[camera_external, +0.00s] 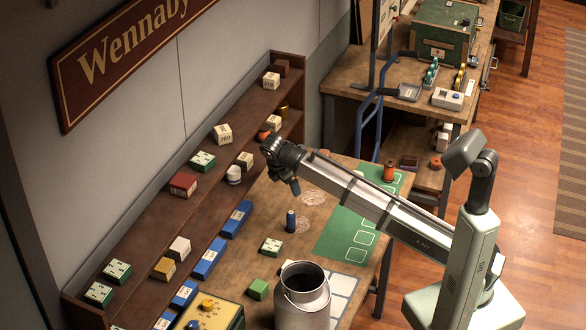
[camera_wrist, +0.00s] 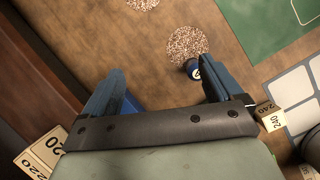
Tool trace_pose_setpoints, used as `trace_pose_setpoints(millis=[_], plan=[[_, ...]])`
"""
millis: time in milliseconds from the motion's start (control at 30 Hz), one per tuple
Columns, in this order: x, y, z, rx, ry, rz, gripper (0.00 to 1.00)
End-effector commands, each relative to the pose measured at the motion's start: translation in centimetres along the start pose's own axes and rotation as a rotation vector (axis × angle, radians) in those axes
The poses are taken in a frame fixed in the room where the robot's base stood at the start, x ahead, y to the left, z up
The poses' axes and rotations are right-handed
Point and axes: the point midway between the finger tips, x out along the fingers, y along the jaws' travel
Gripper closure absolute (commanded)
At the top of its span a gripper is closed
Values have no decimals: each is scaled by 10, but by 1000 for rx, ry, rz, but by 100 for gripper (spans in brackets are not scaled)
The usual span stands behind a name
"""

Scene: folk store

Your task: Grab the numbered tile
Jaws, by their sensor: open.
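Several numbered blocks are in view, and I cannot tell which one is the numbered tile. More numbered blocks stand on the brown shelf, including a cream one (camera_external: 222,134) and a green-sided one (camera_external: 203,161). My gripper (camera_external: 294,187) hangs above the table beside the shelf. Its two fingers are spread and empty in the wrist view (camera_wrist: 160,88).
A metal can (camera_external: 302,300), a green cube (camera_external: 258,289) and a yellow-topped box (camera_external: 208,312) crowd the near end. Blue boxes (camera_external: 237,219) line the shelf's edge. A green mat (camera_external: 335,238) lies flat at right.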

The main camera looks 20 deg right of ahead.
Motion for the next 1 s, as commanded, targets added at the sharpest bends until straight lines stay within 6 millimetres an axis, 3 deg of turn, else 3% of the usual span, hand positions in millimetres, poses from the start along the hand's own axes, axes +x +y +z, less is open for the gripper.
trace_pose_setpoints(millis=[33,200,400,667,1000], plan=[[-8,-12,-23,-61,13,10,7],[-32,-48,-86,-253,50,39,7],[-51,-85,-137,-420,80,64,7],[-54,-102,-158,-494,92,74,7],[0,-100,-164,-493,92,72,7]])
